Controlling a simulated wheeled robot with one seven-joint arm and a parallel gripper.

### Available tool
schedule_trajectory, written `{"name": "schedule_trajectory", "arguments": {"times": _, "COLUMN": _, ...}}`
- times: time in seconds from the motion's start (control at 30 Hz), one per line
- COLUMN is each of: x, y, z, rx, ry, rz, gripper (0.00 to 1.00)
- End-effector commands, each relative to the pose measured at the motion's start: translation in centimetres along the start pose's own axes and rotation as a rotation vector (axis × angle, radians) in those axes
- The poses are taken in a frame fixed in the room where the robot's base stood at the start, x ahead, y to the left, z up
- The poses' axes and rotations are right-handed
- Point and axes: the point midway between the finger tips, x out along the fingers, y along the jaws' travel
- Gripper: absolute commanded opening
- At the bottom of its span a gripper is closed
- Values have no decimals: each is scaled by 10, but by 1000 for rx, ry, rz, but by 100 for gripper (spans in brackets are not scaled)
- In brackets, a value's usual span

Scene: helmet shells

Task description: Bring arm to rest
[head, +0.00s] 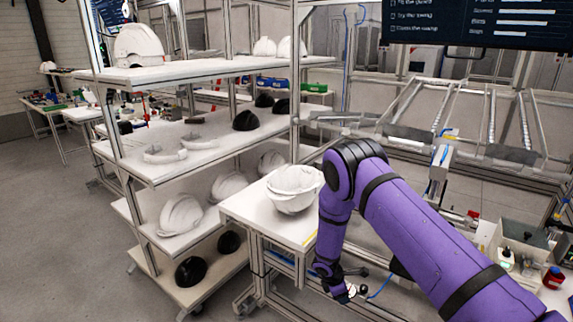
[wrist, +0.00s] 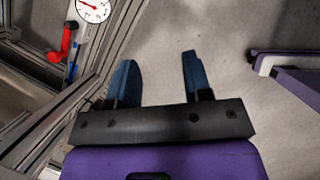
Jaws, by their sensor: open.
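My purple arm (head: 405,225) reaches in from the lower right and bends down at the elbow beside the small white table. In the wrist view my gripper (wrist: 160,75) is open, with two blue fingers apart and only grey floor between them. It holds nothing. In the head view the wrist hangs low beside the table's right side, and the fingers cannot be made out there. A white helmet shell (head: 293,190) lies upside down on the small table (head: 250,212), left of my arm and apart from it.
A shelf rack (head: 160,168) at the left holds several white and black helmet shells. A metal frame (wrist: 70,120) with a gauge (wrist: 93,10) and red handle (wrist: 62,45) stands left of the fingers. Bottles and boxes sit at the lower right (head: 520,255). Floor is clear at left.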

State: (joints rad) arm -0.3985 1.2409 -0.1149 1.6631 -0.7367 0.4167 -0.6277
Motion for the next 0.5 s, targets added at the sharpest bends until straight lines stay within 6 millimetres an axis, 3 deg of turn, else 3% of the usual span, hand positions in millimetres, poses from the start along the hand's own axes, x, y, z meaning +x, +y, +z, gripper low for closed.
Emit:
{"name": "schedule_trajectory", "arguments": {"times": 0.27, "x": -38, "y": 12, "z": 18, "rx": 79, "ry": 12, "rz": 14, "gripper": 45}}
{"name": "schedule_trajectory", "arguments": {"times": 0.5, "x": -91, "y": 22, "z": 47, "rx": 199, "ry": 29, "rz": 28, "gripper": 45}}
